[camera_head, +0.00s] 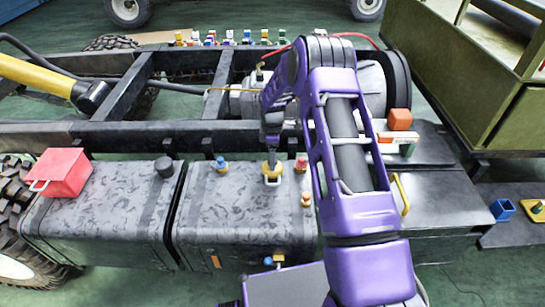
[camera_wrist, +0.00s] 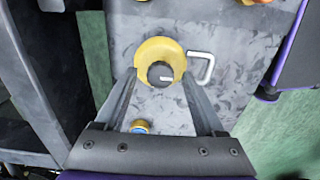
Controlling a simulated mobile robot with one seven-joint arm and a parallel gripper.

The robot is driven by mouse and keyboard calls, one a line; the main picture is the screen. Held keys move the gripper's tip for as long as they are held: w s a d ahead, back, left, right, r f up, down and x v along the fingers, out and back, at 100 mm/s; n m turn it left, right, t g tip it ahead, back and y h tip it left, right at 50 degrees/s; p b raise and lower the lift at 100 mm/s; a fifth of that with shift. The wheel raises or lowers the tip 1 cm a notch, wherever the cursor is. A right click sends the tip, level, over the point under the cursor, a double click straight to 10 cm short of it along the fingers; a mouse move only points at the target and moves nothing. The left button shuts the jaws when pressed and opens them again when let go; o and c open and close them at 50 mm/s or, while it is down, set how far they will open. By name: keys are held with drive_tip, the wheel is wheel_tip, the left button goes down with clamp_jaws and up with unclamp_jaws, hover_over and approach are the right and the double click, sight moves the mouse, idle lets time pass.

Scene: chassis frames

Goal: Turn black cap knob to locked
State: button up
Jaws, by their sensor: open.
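In the wrist view, a dark round knob (camera_wrist: 160,73) sits at the centre of a yellow disc (camera_wrist: 148,46) on the mottled grey tank. A pale bent handle (camera_wrist: 204,66) stands beside the disc. My gripper (camera_wrist: 158,86) is open, with one finger on either side of the knob; I cannot tell whether they touch it. In the head view, my gripper (camera_head: 271,150) points down over the yellow disc (camera_head: 272,174), partly hiding it. Another black cap (camera_head: 164,167) stands on the left tank, apart from my gripper. No lock marking is readable.
A red box (camera_head: 60,173) sits on the left tank. Dark frame rails (camera_head: 200,131) run behind the tanks.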

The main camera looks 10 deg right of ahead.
drive_tip(key=shift+c, duration=0.4)
clamp_jaws()
drive_tip(key=m+b, duration=0.2)
drive_tip(key=m, duration=0.1)
drive_tip(key=shift+f+m, duration=0.1)
drive_tip(key=shift+m, duration=0.3)
drive_tip(key=m+b, duration=0.1)
drive_tip(key=m, duration=0.4)
drive_tip(key=shift+b, duration=0.3)
drive_tip(key=m, duration=0.5)
drive_tip(key=shift+b, duration=0.4)
drive_tip(key=shift+m, duration=2.1)
